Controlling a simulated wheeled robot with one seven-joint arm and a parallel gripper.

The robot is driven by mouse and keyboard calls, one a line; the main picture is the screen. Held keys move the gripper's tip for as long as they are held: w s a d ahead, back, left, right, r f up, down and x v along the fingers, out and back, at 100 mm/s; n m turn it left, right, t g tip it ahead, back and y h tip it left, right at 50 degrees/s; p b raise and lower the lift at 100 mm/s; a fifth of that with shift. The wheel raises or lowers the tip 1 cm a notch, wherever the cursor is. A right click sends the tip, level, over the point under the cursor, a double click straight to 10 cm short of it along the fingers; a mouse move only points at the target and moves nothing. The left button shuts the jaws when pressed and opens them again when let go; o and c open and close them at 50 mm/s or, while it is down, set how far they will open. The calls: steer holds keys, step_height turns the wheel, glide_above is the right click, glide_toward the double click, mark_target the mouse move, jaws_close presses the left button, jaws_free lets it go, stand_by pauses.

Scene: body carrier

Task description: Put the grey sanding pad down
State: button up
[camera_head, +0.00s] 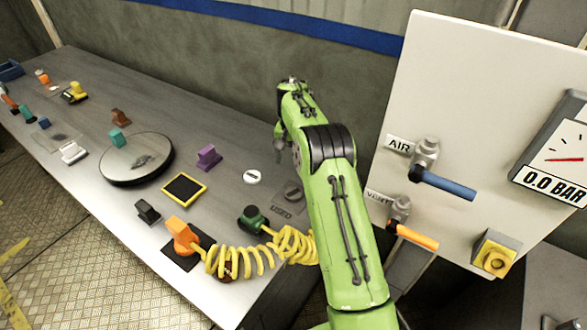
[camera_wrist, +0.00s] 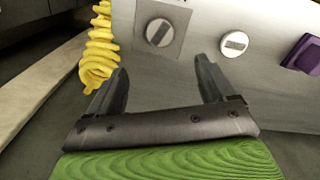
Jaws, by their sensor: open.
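The grey sanding pad (camera_head: 293,191) is a small round disc lying on the darker square marked USED (camera_head: 283,212) on the bench. In the wrist view the pad (camera_wrist: 158,32) sits inside that square, just beyond my fingertips. My gripper (camera_wrist: 160,72) is open with nothing between its fingers, and the pad is apart from them. In the head view my gripper (camera_head: 279,148) is partly hidden by my green arm, behind the pad.
A white round pad (camera_head: 252,177) and a purple block (camera_head: 208,157) lie to the left. A yellow coiled hose (camera_head: 240,262) runs in front, near the bench edge. A panel with AIR and VENT valves (camera_head: 470,110) stands at right.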

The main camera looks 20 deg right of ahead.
steer(key=s+a+r+n+t+h, duration=0.1)
steer(key=s+a+r+n, duration=0.15)
steer(key=s+r, duration=0.55)
steer(key=s+a+r+n+t, duration=0.15)
steer(key=s+a+r, duration=0.35)
steer(key=r, duration=0.5)
steer(key=s+a+f+n+t, duration=0.1)
steer(key=s, duration=1)
steer(key=s+a+f+n+t+y, duration=0.1)
steer(key=s+a+t, duration=0.1)
steer(key=s, duration=1)
steer(key=shift+s+a+n, duration=0.3)
steer(key=shift+n, duration=0.1)
